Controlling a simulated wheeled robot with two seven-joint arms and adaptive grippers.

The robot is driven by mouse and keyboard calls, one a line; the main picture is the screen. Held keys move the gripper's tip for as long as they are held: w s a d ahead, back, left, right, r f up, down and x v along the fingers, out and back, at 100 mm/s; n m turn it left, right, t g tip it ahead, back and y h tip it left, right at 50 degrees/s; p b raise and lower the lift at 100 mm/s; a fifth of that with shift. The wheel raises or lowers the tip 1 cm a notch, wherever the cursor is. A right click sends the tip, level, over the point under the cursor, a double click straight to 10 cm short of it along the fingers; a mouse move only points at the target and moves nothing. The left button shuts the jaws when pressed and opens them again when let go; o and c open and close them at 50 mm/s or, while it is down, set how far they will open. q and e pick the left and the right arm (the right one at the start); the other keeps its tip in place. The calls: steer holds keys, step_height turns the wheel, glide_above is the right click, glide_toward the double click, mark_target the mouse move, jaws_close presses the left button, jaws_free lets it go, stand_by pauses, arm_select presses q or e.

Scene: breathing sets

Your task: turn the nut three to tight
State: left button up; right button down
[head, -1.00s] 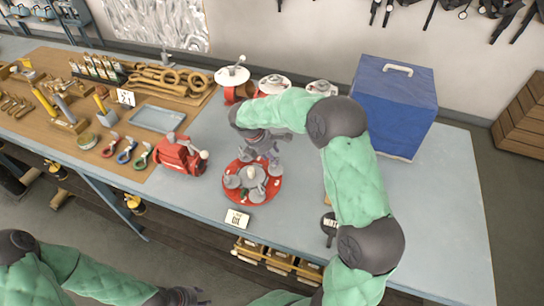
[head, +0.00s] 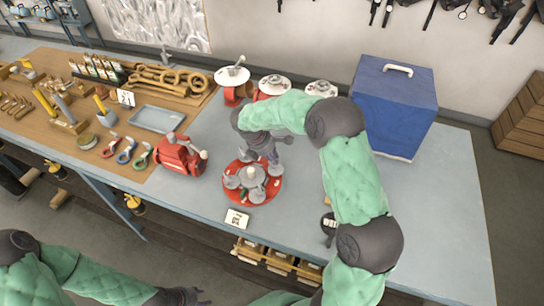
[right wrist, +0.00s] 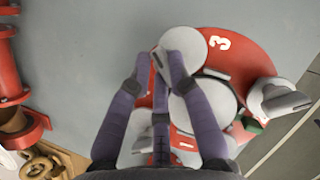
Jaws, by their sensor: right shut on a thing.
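A round red plate (head: 273,191) lies on the bench with several grey nuts and a larger grey hub (head: 252,176) on it. In the right wrist view the red plate (right wrist: 252,50) carries a white 3 beside one grey nut (right wrist: 187,42), and a 1 shows lower down. My right gripper (head: 270,155) reaches down at the plate's far side. In the right wrist view its fingers (right wrist: 160,64) are closed on the grey nut beside the 3. My left gripper (head: 180,297) is at the bottom edge, away from the plate; its fingers are not clear.
A red machine (head: 180,155) with a handle stands left of the plate. A small label (head: 237,218) lies in front. Red-and-white valves (head: 232,78) stand behind my right arm, and a blue box (head: 395,105) stands at the right. The bench's right end is clear.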

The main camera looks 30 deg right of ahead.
steer(key=m+g, duration=0.1)
steer(key=m, duration=0.2)
steer(key=shift+w+d+m+g+p, duration=0.1)
steer(key=shift+m+g+p, duration=0.2)
steer(key=shift+m+p, duration=0.1)
steer(key=m+g+y, duration=0.1)
steer(key=m, duration=0.3)
steer(key=shift+d+m+p, duration=0.15)
steer(key=shift+m+p, duration=0.15)
steer(key=shift+p, duration=0.05)
steer(key=m+g+y, duration=0.1)
steer(key=m+y, duration=0.1)
steer(key=m, duration=0.2)
steer(key=shift+d+m+p, duration=0.15)
steer(key=shift+m+p, duration=0.15)
steer(key=shift+d+m+y, duration=0.1)
steer(key=shift+m+y, duration=0.6)
steer(key=shift+m, duration=1.2)
steer(key=c, duration=1.1)
jaws_free()
steer(key=shift+c, duration=0.2)
